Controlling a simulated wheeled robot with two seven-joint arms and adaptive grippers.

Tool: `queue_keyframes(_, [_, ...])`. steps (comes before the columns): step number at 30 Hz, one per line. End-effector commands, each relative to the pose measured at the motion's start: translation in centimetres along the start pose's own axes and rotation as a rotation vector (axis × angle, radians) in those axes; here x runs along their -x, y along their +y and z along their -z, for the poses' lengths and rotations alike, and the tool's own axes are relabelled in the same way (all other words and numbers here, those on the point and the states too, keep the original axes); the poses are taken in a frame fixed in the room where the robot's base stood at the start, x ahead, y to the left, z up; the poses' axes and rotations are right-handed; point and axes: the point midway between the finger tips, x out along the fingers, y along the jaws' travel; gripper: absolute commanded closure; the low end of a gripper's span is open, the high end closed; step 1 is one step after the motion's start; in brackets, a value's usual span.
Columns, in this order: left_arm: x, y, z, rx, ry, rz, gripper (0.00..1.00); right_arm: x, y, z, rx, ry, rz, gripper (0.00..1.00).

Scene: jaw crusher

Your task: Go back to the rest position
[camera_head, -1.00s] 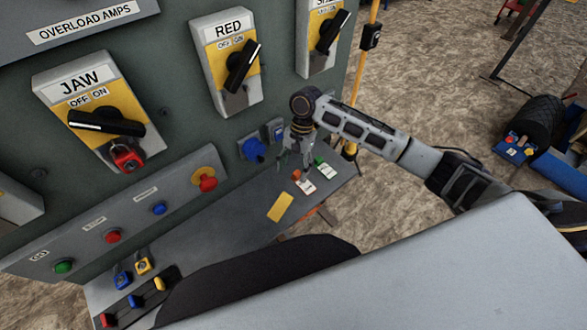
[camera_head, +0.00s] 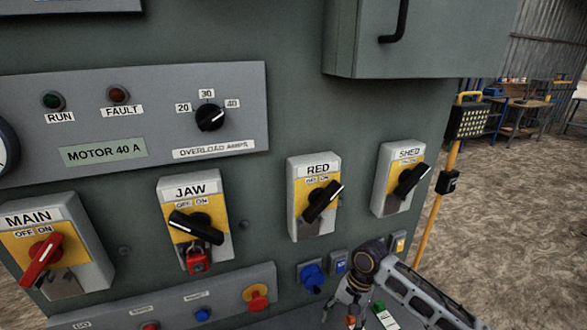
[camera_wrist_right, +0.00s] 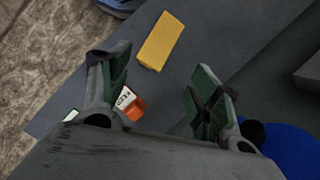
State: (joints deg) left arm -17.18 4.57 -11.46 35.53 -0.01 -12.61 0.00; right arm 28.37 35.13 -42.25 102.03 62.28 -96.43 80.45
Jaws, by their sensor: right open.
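My right gripper (camera_head: 345,308) is low at the right of the panel in the head view, above the shelf and just below a blue socket (camera_head: 311,277). In the right wrist view my right gripper (camera_wrist_right: 155,95) has its two fingers spread apart with nothing between them. Beyond them lie a yellow block (camera_wrist_right: 162,40) and a tag with an orange part (camera_wrist_right: 132,104) on the dark shelf (camera_wrist_right: 75,98). The tag partly shows beside the left finger. My left gripper is not in view.
The panel carries rotary switches MAIN (camera_head: 45,255), JAW (camera_head: 196,226) with a red padlock (camera_head: 196,261), RED (camera_head: 320,200) and SHED (camera_head: 410,180). A yellow lamp stand (camera_head: 452,180) rises at right. Bare ground (camera_head: 510,230) lies beyond it.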

Motion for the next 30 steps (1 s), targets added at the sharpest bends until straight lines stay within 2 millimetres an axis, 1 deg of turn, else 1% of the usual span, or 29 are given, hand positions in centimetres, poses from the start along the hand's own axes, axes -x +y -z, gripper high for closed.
queue_keyframes(1, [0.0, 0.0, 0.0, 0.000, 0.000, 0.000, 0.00, -0.6, -0.2, -0.8, 0.039, 0.001, 0.012, 0.37])
queue_keyframes(6, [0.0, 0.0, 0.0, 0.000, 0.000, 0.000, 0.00, -1.9, -0.5, -2.7, 0.167, 0.027, 0.049, 0.37])
queue_keyframes(15, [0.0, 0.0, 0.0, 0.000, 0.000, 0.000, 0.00, -3.3, -0.7, -5.3, 0.363, 0.090, 0.114, 0.37])
queue_keyframes(23, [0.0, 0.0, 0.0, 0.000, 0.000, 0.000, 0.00, -3.8, -0.1, -6.9, 0.498, 0.162, 0.155, 0.37])
queue_keyframes(30, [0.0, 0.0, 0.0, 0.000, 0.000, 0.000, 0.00, -3.7, 1.1, -7.7, 0.598, 0.241, 0.172, 0.37])
